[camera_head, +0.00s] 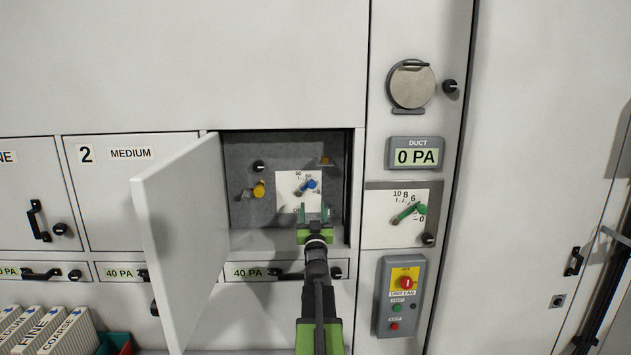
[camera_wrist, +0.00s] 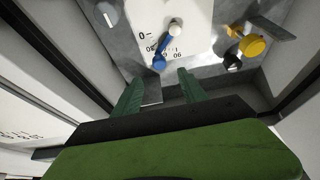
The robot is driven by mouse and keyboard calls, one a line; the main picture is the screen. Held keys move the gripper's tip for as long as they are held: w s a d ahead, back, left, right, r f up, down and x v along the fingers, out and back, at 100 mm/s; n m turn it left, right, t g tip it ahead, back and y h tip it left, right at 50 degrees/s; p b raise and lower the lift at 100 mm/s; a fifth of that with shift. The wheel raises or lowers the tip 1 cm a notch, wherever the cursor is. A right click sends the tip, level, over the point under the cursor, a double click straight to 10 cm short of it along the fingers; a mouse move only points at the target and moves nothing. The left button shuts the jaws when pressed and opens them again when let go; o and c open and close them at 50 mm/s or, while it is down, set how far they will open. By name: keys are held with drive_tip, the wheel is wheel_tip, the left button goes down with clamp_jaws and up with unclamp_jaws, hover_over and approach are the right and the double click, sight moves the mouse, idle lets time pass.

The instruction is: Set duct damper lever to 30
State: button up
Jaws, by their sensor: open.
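The blue lever (camera_head: 311,184) is on a white dial plate (camera_head: 285,190) inside the open compartment. It also shows in the wrist view (camera_wrist: 160,60), where the picture is turned over. The lever points up and right in the head view, near the upper part of the scale. 90 is legible at the top; the lever's exact reading is not clear. The plate's lower label is partly hidden. My gripper (camera_head: 315,212) is open and empty, in front of the plate and below the lever. In the wrist view its two fingers (camera_wrist: 160,88) are apart, not touching the lever.
The compartment door (camera_head: 180,240) stands open on the left. A yellow knob (camera_head: 259,189) and a black knob (camera_head: 259,166) sit left of the dial. The compartment walls are close around my gripper. A green lever (camera_head: 408,213) and a DUCT display (camera_head: 416,156) reading 0 PA are to the right.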

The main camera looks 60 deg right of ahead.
sight(312, 187)
drive_tip(key=p+x, duration=0.4)
drive_tip(key=x, duration=0.8)
drive_tip(key=shift+d, duration=0.1)
drive_tip(key=shift+c, duration=0.3)
clamp_jaws()
idle(0.5)
